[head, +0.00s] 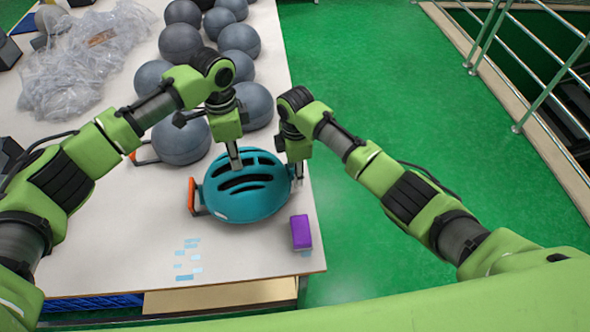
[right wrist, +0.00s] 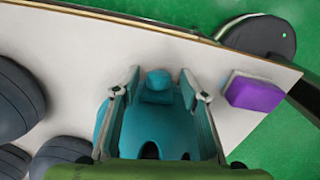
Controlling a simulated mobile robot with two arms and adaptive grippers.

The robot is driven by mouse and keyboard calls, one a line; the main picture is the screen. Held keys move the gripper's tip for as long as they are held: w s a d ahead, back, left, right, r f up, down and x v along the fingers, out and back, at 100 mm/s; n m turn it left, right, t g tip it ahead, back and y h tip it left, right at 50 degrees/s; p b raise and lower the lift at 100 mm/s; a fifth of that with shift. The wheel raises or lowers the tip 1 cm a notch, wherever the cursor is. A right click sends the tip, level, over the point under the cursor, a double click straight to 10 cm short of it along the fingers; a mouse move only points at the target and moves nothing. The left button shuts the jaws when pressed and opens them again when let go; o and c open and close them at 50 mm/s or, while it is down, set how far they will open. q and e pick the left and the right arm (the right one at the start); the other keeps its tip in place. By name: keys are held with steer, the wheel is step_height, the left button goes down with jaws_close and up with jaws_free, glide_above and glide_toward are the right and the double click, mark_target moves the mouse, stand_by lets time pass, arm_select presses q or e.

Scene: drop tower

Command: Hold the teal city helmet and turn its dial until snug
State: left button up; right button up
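The teal helmet (head: 245,200) lies near the front right corner of the white table, its dark vents facing up. An orange piece (head: 194,196) is at its left side. My left gripper (head: 236,168) reaches down onto the helmet's upper part. Its fingers look like one narrow bar, so I cannot tell whether they are closed on the shell. My right gripper (head: 297,176) is at the helmet's right edge. In the right wrist view its fingers are spread, with a teal knob, seemingly the dial (right wrist: 158,84), between them and gaps on both sides.
A purple block (head: 301,232) sits at the table's right edge, close to the helmet. Several grey balls (head: 180,42) and crumpled clear plastic (head: 78,65) cover the back of the table (head: 115,235). Pale blue pieces (head: 187,262) lie in front. Green floor and a railing (head: 548,85) are at right.

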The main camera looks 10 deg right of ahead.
steer(key=shift+f, duration=0.15)
steer(key=c, duration=1.1)
steer(key=shift+c, duration=0.2)
steer(key=shift+w+g, duration=0.15)
steer(key=shift+g, duration=0.55)
steer(key=o, duration=1.1)
steer(key=shift+o, duration=0.2)
